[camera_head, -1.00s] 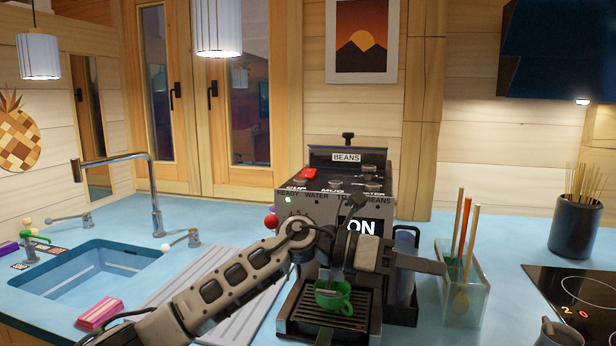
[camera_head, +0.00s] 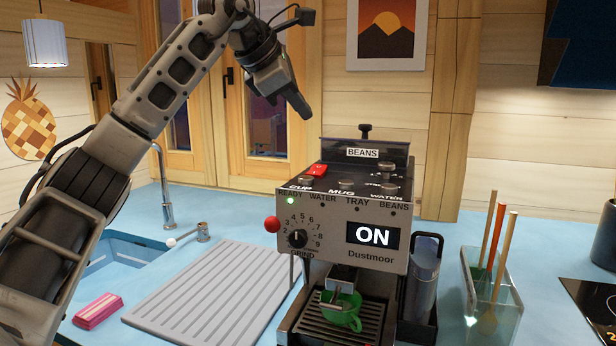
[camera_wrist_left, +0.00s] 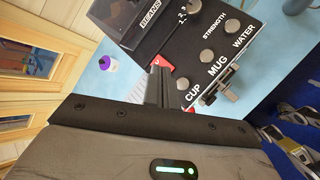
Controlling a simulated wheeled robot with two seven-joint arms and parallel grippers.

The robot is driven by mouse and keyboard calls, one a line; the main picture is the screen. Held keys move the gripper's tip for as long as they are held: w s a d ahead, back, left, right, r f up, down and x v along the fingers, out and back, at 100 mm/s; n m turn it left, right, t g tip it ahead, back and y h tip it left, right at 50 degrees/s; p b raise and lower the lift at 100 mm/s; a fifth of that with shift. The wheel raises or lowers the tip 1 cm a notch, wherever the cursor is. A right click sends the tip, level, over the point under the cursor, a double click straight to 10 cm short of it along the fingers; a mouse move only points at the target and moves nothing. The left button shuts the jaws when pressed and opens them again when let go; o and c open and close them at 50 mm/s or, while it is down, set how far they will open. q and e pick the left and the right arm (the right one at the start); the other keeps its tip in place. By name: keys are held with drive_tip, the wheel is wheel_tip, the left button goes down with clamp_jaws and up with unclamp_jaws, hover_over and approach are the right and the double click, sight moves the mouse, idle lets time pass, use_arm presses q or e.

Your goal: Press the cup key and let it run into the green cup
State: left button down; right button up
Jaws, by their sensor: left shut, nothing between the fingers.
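The coffee machine (camera_head: 340,225) stands on the blue counter, its display reading ON and a green light lit at READY. The green cup (camera_head: 343,314) stands upright on its drip tray, under the spout (camera_head: 342,283). I cannot see inside the cup. The round cup key (camera_wrist_left: 183,84) shows by the CUP label in the left wrist view, beside the mug key (camera_wrist_left: 207,56) and water key (camera_wrist_left: 232,26). My left gripper (camera_head: 302,112) is shut and empty, above the machine's top left, apart from the keys. In the wrist view its fingertips (camera_wrist_left: 158,72) appear beside the cup key. My right gripper is out of view.
A red piece (camera_head: 317,170) lies on the machine top behind the keys. A red ball knob (camera_head: 272,224) sticks out at its left. The ribbed drainboard (camera_head: 215,295) is clear.

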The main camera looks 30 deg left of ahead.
use_arm(q)
drive_tip(key=b, duration=0.5)
hover_over(301, 178)
wheel_tip(301, 178, down, 7)
drive_tip(key=shift+s+d+f, duration=0.1)
drive_tip(key=shift+s, duration=0.05)
drive_tip(key=shift+f+b, duration=0.4)
drive_tip(key=shift+f, duration=0.45)
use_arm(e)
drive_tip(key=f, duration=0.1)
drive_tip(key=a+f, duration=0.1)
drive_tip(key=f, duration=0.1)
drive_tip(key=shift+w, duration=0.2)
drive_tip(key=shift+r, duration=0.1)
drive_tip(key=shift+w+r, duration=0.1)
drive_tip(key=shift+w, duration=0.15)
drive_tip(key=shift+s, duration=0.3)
use_arm(q)
drive_tip(key=shift+f, duration=0.1)
